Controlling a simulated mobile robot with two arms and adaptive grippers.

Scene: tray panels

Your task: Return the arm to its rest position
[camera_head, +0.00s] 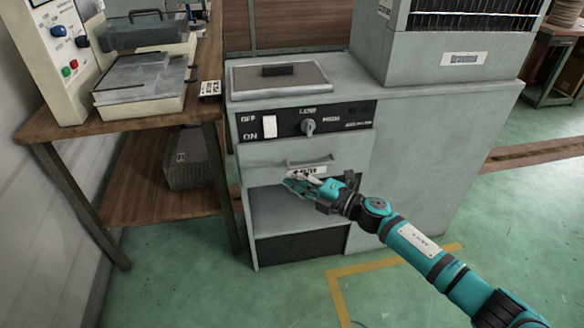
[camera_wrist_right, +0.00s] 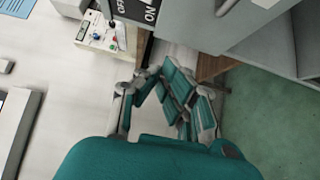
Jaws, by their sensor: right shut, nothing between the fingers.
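My right arm (camera_head: 425,250), teal and dark grey, comes in from the lower right in the head view. Its gripper (camera_head: 300,184) is shut and empty, in front of the grey cabinet (camera_head: 440,130), just below the drawer handle (camera_head: 310,163). I cannot tell if it touches the cabinet. In the right wrist view the gripper's teal fingers (camera_wrist_right: 165,88) show, with nothing held between them. My left gripper is not in view.
The cabinet has a control panel with a white switch (camera_head: 270,126) and a knob (camera_head: 308,127), and an open bay (camera_head: 285,210) below the drawer. A wooden bench (camera_head: 120,128) with equipment stands left. Green floor (camera_head: 180,285) is clear in front.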

